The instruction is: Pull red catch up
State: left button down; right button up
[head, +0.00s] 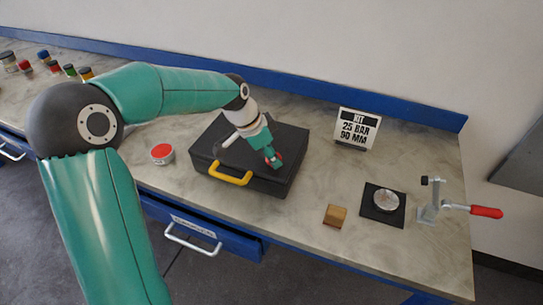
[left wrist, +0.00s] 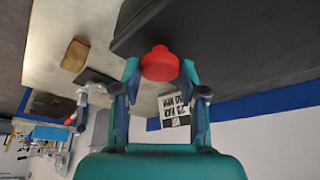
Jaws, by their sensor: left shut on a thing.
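The red catch (left wrist: 160,64) sits between the fingertips of my left gripper (left wrist: 161,72) in the left wrist view, with a finger on each side of it. The gripper is shut on it. In the head view my left gripper (head: 273,160) is over the right part of the black case (head: 255,185), and only a little of the red catch shows beside the fingers. The case is closed and has a yellow handle (head: 230,176) at its front. My right gripper is not in view.
A wooden block (head: 335,216), a metal disc (head: 386,201) on a black plate and a red-handled clamp (head: 486,211) are to the right. A red-topped tin (head: 162,153) is left of the case. A blue drawer (head: 210,228) is partly open below.

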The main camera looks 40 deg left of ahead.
pick_arm(q)
jog(key=c, duration=0.6)
grip_release()
jog(key=shift+r, duration=0.1)
jog(key=shift+c, duration=0.2)
jog(key=v, duration=1.2)
